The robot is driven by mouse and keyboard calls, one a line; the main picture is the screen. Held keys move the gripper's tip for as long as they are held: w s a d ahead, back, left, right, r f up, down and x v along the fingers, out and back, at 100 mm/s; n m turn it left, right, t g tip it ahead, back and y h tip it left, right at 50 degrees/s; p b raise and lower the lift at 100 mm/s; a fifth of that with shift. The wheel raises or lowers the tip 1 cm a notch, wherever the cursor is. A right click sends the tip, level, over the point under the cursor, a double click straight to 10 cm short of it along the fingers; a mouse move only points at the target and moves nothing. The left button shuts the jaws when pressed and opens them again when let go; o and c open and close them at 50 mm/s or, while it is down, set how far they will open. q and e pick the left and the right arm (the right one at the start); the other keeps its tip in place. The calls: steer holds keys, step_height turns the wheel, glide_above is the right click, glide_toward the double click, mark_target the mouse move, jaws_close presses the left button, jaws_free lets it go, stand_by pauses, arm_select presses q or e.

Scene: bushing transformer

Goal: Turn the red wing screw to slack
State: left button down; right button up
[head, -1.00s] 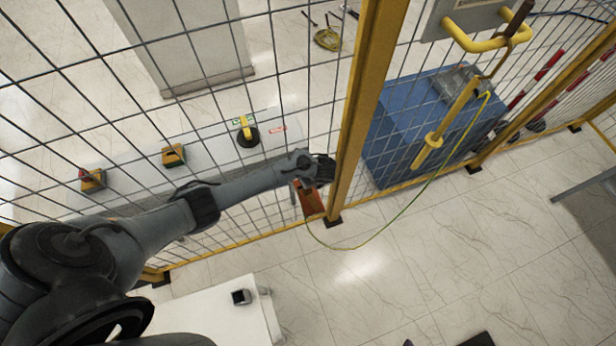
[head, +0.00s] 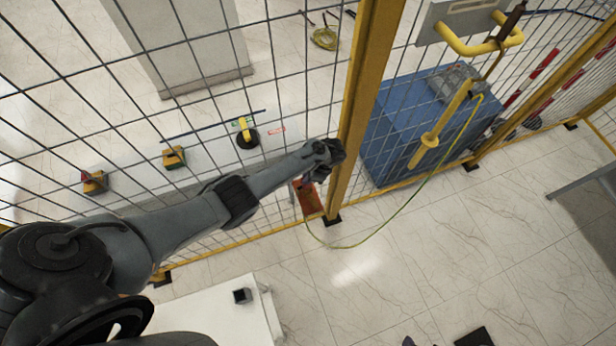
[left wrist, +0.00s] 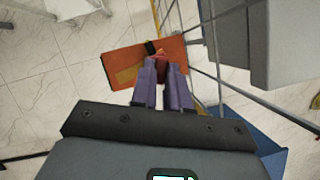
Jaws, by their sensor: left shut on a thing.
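The red wing screw (left wrist: 161,57) sits at the edge of an orange plate (left wrist: 118,68) in the left wrist view, between my fingertips. My left gripper (left wrist: 162,70) is shut on it; the fingers partly hide the screw. In the head view, the orange plate (head: 309,199) is low on the fence beside the yellow post, and my left gripper (head: 304,183) is at its upper edge. The screw is too small to make out there. My right gripper does not show.
A yellow fence post (head: 352,110) stands close beside my left wrist, with wire mesh behind the arm. A green-yellow cable (head: 400,208) loops from the plate to a yellow-handled rod (head: 440,125). A blue box (head: 385,140) stands behind the fence. A white table (head: 215,312) is at lower left.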

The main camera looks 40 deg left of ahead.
arm_select(q)
steer(key=n+h, duration=0.1)
steer(key=n, duration=0.1)
steer(key=n+g+b, duration=0.1)
steer(key=n, duration=0.2)
steer(key=shift+w+a+h, duration=0.15)
steer(key=shift+h, duration=0.25)
steer(key=shift+n, duration=0.5)
steer(key=c, duration=1.1)
jaws_free()
steer(key=shift+r, duration=0.1)
steer(key=p+v, duration=0.1)
steer(key=v, duration=0.9)
steer(key=shift+w+r, duration=0.25)
steer(key=shift+w, duration=0.1)
